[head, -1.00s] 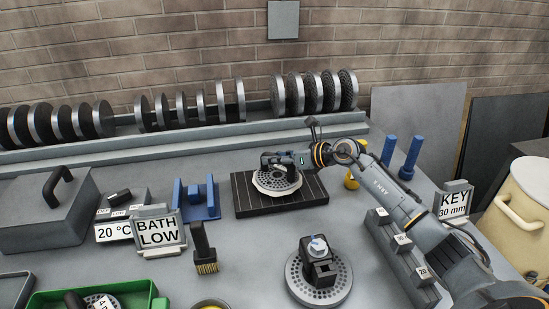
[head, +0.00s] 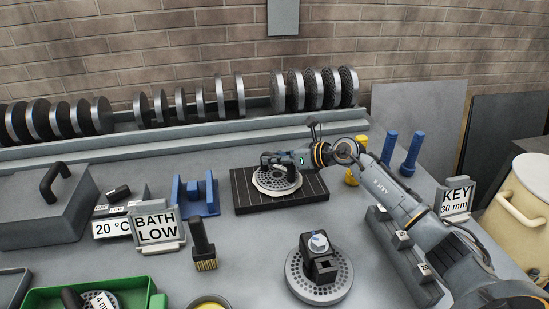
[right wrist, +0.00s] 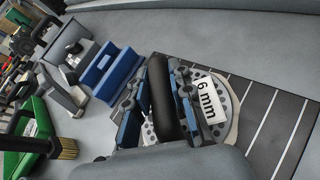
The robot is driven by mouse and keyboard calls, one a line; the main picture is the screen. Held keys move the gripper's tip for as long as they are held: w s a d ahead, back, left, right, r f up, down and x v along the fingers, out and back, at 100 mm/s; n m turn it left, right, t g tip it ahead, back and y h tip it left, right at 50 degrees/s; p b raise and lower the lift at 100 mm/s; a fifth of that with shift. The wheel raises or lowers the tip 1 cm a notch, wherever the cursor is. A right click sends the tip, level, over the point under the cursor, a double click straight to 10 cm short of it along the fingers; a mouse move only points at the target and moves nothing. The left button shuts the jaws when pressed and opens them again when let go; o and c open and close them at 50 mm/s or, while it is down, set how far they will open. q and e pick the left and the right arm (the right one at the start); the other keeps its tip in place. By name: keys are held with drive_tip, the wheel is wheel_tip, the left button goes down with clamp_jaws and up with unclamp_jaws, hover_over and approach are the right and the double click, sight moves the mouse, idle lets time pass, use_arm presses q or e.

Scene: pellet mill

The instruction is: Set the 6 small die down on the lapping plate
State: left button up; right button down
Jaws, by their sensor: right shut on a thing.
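The 6 mm die (head: 274,184) is a grey perforated disc with a pale rim, and its white "6 mm" label (right wrist: 207,107) faces the right wrist camera. It lies level over the lapping plate (head: 311,198), a dark slab with thin pale lines, which also shows in the right wrist view (right wrist: 276,118). I cannot tell whether die and plate touch. My right gripper (head: 281,166) is shut on the die's black handle, which stands between the fingers in the right wrist view (right wrist: 162,98). The fingers hide part of the die. My left gripper is out of view.
A blue stand (head: 195,196) and a brush (head: 203,247) are left of the plate. Another die with a black block (head: 319,276) lies in front. A "BATH LOW" sign (head: 157,228) and green tray (head: 139,294) are front left. Racked discs (head: 314,89) line the back.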

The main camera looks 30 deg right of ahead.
drive_tip(key=shift+r, duration=0.1)
idle(0.6)
drive_tip(key=shift+a, duration=0.1)
drive_tip(key=c, duration=1.1)
unclamp_jaws()
drive_tip(key=shift+o, duration=1)
drive_tip(key=shift+s+f, duration=0.15)
drive_tip(key=shift+f, duration=0.3)
drive_tip(key=o, duration=0.9)
drive_tip(key=shift+r, duration=0.15)
drive_tip(key=shift+r, duration=0.1)
